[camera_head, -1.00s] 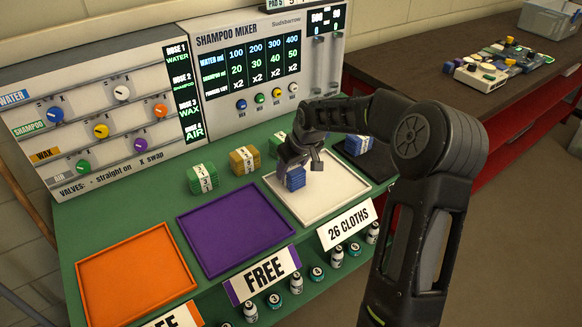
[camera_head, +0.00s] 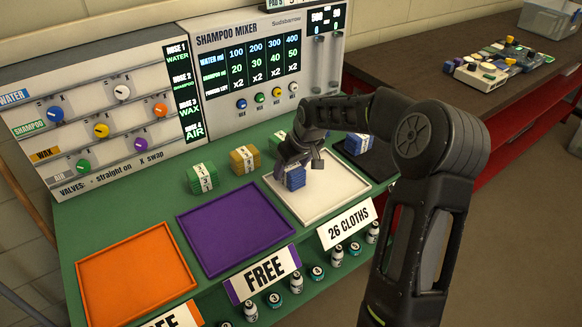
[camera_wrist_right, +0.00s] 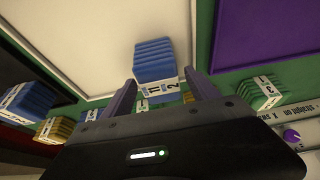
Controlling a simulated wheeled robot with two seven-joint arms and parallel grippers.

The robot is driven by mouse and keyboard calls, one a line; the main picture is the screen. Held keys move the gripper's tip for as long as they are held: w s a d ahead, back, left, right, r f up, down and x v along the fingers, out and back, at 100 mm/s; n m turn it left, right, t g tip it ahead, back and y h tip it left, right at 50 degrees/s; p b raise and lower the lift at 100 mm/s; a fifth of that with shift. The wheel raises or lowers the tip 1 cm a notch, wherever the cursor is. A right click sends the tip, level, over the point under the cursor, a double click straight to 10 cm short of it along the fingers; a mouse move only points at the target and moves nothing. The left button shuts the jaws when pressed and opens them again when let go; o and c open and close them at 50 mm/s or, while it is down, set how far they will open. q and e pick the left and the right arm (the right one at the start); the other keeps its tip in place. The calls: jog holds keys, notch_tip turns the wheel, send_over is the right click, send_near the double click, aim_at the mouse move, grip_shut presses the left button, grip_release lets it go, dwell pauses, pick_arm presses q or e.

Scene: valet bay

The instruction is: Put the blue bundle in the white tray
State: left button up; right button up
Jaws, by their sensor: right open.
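A blue bundle (camera_head: 296,178) with a white printed band stands in the white tray (camera_head: 335,205), near its left side. It also shows in the right wrist view (camera_wrist_right: 154,62), just beyond my fingertips. My right gripper (camera_head: 299,164) is open over the bundle, with a finger to each side. In the wrist view there is a gap between the bundle and the fingers. A second blue bundle (camera_head: 358,144) sits on a dark tray (camera_head: 378,163) to the right. My left gripper is not in view.
A purple tray (camera_head: 235,228) and an orange tray (camera_head: 135,275) lie empty to the left. Green (camera_head: 201,179) and yellow (camera_head: 244,159) bundles stand behind the trays, before the shampoo mixer (camera_head: 265,75). Small bottles (camera_head: 297,283) line a shelf below the front edge.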

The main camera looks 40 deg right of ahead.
jog(key=v, duration=1.1)
jog(key=shift+s+r, duration=0.2)
jog(key=shift+r, duration=0.1)
